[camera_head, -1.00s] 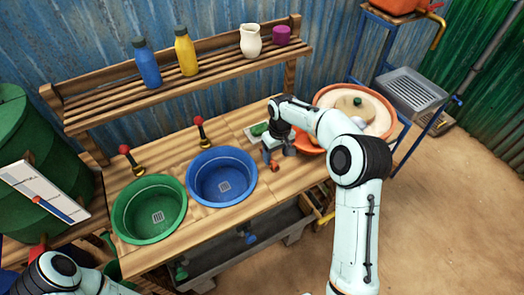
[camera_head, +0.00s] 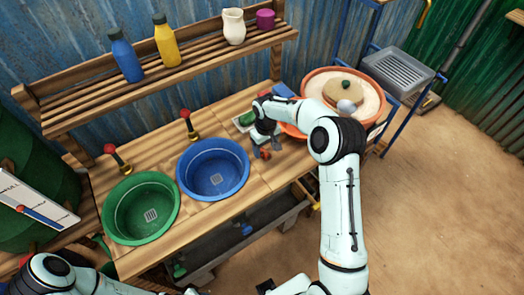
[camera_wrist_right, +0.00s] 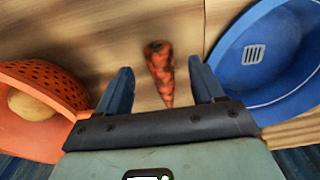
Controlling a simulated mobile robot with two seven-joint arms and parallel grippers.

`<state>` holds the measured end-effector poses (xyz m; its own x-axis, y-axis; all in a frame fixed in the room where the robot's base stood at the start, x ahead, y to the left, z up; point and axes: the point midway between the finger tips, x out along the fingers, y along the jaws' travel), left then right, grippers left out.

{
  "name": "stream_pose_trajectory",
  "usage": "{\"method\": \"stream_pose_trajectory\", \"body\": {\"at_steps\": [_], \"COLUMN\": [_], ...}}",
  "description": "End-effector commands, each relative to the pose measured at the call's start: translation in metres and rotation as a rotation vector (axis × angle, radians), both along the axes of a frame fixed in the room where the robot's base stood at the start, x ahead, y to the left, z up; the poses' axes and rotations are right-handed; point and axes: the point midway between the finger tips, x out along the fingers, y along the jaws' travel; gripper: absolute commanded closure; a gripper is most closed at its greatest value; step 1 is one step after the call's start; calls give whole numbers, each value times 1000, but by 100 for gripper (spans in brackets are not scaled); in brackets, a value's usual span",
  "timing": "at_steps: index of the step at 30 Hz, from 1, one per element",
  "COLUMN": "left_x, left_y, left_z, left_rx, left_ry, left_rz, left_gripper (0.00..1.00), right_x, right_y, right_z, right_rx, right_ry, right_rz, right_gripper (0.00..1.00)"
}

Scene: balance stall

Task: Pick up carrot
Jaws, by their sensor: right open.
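The carrot (camera_wrist_right: 160,72), mottled orange and dark, lies on the wooden bench. In the right wrist view it is between the two spread fingers of my right gripper (camera_wrist_right: 160,80), with a gap on each side. In the head view only a small orange-red part of the carrot (camera_head: 263,154) shows below the right gripper (camera_head: 268,144), which is open and empty just over it. The exact height of the fingers above the bench cannot be told. My left arm shows at the lower left, but its gripper is out of view.
A blue basin (camera_head: 239,157) stands left of the carrot, a green basin (camera_head: 111,225) farther left. An orange colander (camera_wrist_right: 70,82) is on the other side. Behind are a green vegetable (camera_head: 246,118) and a large round orange-rimmed basin (camera_head: 375,88). A slatted shelf (camera_head: 95,98) holds bottles.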

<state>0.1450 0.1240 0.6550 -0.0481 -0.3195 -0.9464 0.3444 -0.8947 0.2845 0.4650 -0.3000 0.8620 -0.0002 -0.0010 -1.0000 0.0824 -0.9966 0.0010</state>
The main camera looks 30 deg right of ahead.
Motion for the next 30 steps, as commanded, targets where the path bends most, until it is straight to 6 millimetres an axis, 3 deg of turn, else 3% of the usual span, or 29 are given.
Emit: {"method": "stream_pose_trajectory", "body": {"at_steps": [6,14,18,20,30], "left_x": [2,2,2,2,2], "left_y": [0,0,0,0,0], "left_z": [2,2,2,2,2], "left_rx": [0,0,0,0,0], "left_ry": [-2,-2,-2,-2,-2], "left_rz": [0,0,0,0,0], "left_gripper": [57,57,57,57,57], "right_x": [1,1,1,1,1], "right_y": [1,1,1,1,1], "right_z": [-27,-29,-29,-29,-24], "right_rx": [1,0,0,0,0], "right_ry": [-1,-2,-2,-2,-4], "right_rz": [0,0,0,0,-1], "right_gripper": [32,32,78,93,93]}}
